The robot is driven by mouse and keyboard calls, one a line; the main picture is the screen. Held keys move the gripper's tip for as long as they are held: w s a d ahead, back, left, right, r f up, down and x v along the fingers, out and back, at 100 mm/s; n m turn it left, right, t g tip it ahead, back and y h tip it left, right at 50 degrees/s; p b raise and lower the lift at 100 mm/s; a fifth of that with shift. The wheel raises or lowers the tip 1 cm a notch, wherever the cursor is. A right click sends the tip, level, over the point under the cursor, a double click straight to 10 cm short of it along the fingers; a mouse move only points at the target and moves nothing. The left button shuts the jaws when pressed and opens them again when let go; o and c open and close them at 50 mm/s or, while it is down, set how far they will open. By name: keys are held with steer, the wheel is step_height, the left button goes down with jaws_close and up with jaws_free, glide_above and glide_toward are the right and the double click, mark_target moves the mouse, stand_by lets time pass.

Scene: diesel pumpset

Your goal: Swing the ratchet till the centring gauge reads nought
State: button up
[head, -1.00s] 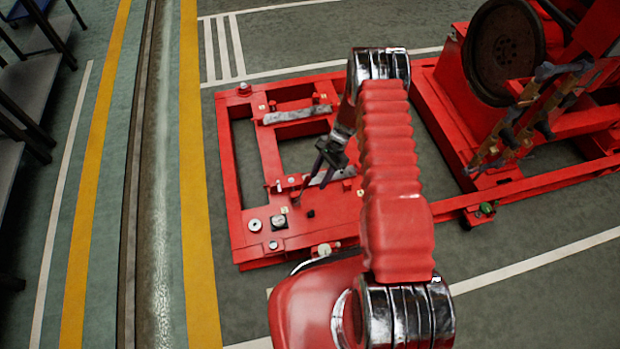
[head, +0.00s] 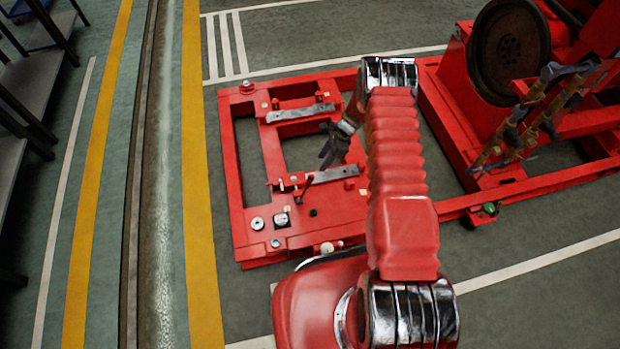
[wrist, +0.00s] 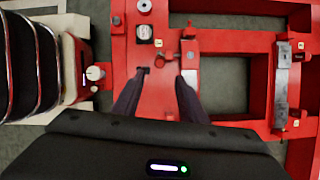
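The gauge, a small round white dial in a black square mount (head: 282,219), sits on the near left part of the red base frame. It also shows at the top of the wrist view (wrist: 144,33), but its reading is too small to make out. The ratchet, a short dark red lever (head: 303,188), stands just beyond the gauge. In the wrist view it shows as a small reddish lever (wrist: 167,57) right of the gauge. My gripper (head: 326,153) is beyond and right of the lever, apart from it. In the wrist view its two dark fingers (wrist: 162,76) are spread with nothing between them.
The red frame (head: 238,185) has open bays and two grey mounting bars (head: 300,114). A round knob (head: 257,224) sits left of the gauge. The red engine assembly with a dark flywheel (head: 509,52) stands at the right. A yellow floor line (head: 195,180) runs along the left.

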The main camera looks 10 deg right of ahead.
mark_target(312, 175)
steer(key=x, duration=1.3)
steer(key=shift+a+f, duration=0.1)
steer(key=shift+f, duration=0.25)
jaws_close()
stand_by(0.4)
